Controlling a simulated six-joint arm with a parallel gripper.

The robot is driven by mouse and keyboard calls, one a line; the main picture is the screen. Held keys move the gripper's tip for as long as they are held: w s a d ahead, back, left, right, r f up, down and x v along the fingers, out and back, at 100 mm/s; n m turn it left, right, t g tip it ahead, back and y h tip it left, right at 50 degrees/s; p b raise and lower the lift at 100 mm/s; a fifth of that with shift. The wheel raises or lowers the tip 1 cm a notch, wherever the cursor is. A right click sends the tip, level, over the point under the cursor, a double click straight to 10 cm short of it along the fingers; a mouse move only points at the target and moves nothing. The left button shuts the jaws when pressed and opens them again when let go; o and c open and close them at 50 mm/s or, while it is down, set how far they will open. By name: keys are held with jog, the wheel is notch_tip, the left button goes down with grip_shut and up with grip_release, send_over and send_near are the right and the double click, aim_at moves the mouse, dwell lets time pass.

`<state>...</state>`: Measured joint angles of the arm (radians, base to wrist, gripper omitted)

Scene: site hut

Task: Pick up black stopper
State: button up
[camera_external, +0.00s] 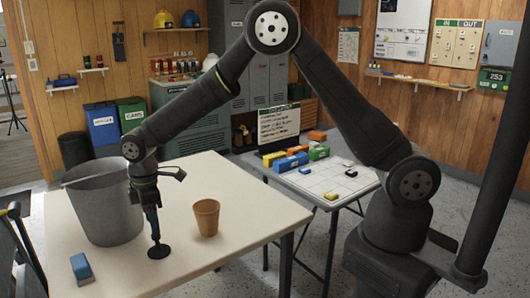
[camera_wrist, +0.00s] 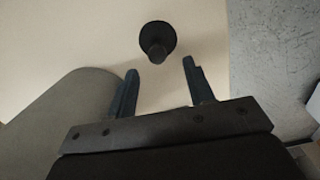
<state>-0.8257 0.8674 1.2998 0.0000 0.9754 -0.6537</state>
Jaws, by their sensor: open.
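The black stopper (camera_external: 158,252) stands on the pale table (camera_external: 205,172), a round flat disc with a knob on top. In the wrist view the stopper (camera_wrist: 157,38) lies just beyond the fingertips, lined up with the gap between them, and its knob points toward me. My gripper (camera_wrist: 160,66) is open, with one blue finger on each side of the gap and nothing between them. In the external view my gripper (camera_external: 154,234) points down just above the stopper. I cannot tell the exact height between them.
A large grey bucket (camera_external: 105,207) stands close to the left of my gripper; its side (camera_wrist: 65,115) fills the wrist view's lower left. A tan cup (camera_external: 206,218) stands to the right. A blue block (camera_external: 81,268) lies front left. The table edge is near on the right.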

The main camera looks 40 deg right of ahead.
aim_at(157, 240)
notch_tip(157, 240, down, 8)
jog(key=shift+w+d+r, duration=0.1)
jog(key=shift+w+r, duration=0.05)
jog(key=shift+r, duration=0.05)
grip_shut()
dwell(0.4)
